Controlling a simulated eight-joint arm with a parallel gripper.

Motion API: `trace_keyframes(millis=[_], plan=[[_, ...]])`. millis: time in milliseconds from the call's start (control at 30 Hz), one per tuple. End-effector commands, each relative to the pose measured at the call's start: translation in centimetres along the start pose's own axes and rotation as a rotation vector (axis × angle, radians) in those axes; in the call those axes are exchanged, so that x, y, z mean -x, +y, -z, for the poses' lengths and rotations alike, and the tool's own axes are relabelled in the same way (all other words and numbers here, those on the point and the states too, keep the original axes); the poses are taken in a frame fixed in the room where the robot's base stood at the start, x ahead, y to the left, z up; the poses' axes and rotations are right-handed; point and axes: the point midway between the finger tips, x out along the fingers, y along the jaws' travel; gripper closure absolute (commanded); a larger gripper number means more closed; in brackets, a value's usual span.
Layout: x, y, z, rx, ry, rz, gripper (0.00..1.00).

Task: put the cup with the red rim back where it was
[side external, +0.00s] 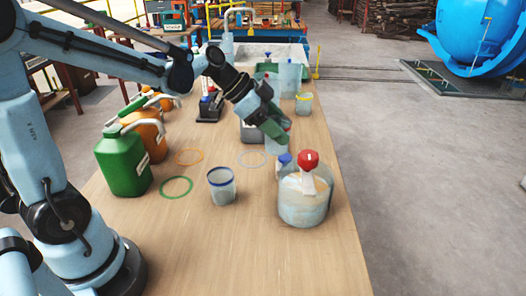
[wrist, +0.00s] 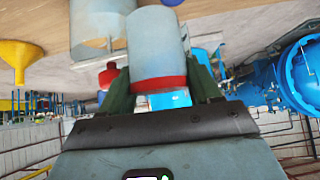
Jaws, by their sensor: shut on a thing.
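The cup with the red rim (wrist: 157,52) is pale and translucent. In the wrist view it sits between the two green fingers of my gripper (wrist: 163,88), which are shut on it near the red rim. That view appears upside down, with the table at the top. In the side view my gripper (side external: 274,132) is over the right half of the table, behind the large red-capped jar (side external: 304,207). A pale ring (side external: 252,160), an orange ring (side external: 189,157) and a green ring (side external: 176,187) mark the tabletop.
A blue-rimmed cup (side external: 221,187) stands near the front. A blue-capped bottle (side external: 284,163) is beside the jar. A yellow-rimmed cup (side external: 304,104) stands farther back. A green jug (side external: 123,163) and an orange jug (side external: 148,133) line the left. The front tabletop is clear.

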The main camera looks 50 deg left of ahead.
Motion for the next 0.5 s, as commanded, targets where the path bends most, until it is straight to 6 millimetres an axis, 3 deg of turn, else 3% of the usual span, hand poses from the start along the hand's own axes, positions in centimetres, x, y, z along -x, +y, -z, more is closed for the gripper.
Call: trace_keyframes(millis=[167, 500], plan=[[0.4, 2.7, 0.6, -0.039, 0.002, -0.043, 0.78], [2.4, 12.8, 1.1, -0.198, 0.011, -0.213, 0.78]])
